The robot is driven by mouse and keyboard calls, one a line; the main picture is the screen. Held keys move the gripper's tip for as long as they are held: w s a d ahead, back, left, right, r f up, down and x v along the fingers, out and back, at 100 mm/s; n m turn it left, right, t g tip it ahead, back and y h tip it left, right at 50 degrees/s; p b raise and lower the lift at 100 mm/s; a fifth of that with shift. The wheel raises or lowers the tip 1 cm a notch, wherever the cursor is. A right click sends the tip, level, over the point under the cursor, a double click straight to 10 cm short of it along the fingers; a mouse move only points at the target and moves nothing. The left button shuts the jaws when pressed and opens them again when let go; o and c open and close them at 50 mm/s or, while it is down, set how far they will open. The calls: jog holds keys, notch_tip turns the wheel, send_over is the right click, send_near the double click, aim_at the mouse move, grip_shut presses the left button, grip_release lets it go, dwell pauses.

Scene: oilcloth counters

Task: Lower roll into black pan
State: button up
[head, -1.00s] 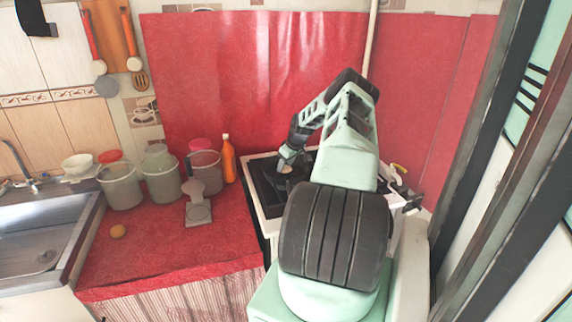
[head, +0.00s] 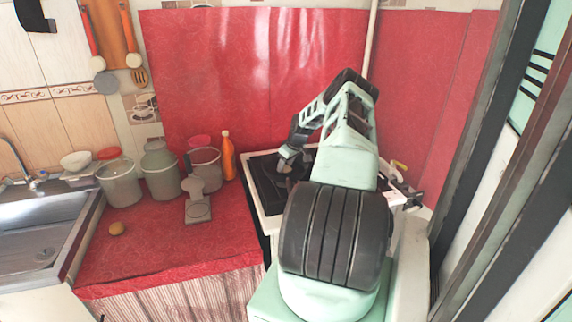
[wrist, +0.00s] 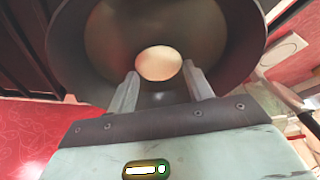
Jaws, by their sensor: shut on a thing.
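In the wrist view a pale tan roll (wrist: 159,63) sits between the tips of my gripper (wrist: 160,82), which is shut on it. The black pan (wrist: 236,65) surrounds the roll in that view, with its dark wall curving around both fingers. I cannot tell whether the roll touches the pan's bottom. In the head view my gripper (head: 287,157) is low over the dark stove top (head: 266,185). The roll cannot be made out there, and the pan is not clear behind my arm.
Grey pots (head: 120,184), a grey scale-like object (head: 198,207) and an orange bottle (head: 228,158) stand left of the stove. A sink (head: 38,240) is at far left. The front counter is mostly clear.

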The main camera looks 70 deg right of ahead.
jog(key=shift+f, duration=0.2)
jog(key=o, duration=1.1)
jog(key=shift+o, duration=0.2)
jog(key=b+v, duration=0.5)
jog(key=v, duration=1.2)
jog(key=shift+s+r, duration=0.15)
jog(key=shift+s, duration=0.05)
